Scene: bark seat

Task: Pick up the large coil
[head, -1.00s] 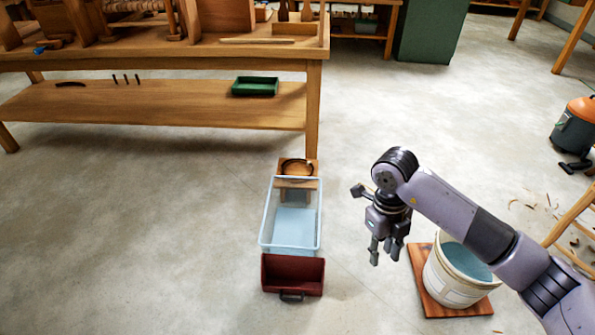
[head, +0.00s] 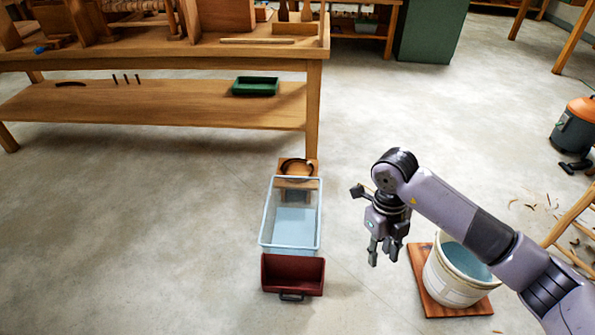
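A dark ring-shaped coil (head: 298,167) lies on a small wooden stool (head: 311,162) behind the clear bin, near the workbench leg. Whether it is the large coil I cannot tell; no other coil shows clearly. My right gripper (head: 382,256) hangs fingers down in the right half of the head view, in front of and to the right of the coil, well apart from it. Its fingers are spread with nothing between them. My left gripper is not in view.
A clear bin (head: 264,225) with a pale blue bottom and a dark red box (head: 293,274) stand in line in front of the stool. A white bucket of water (head: 450,285) stands on a wooden board (head: 420,262) right of my gripper. The workbench (head: 313,110) is behind left.

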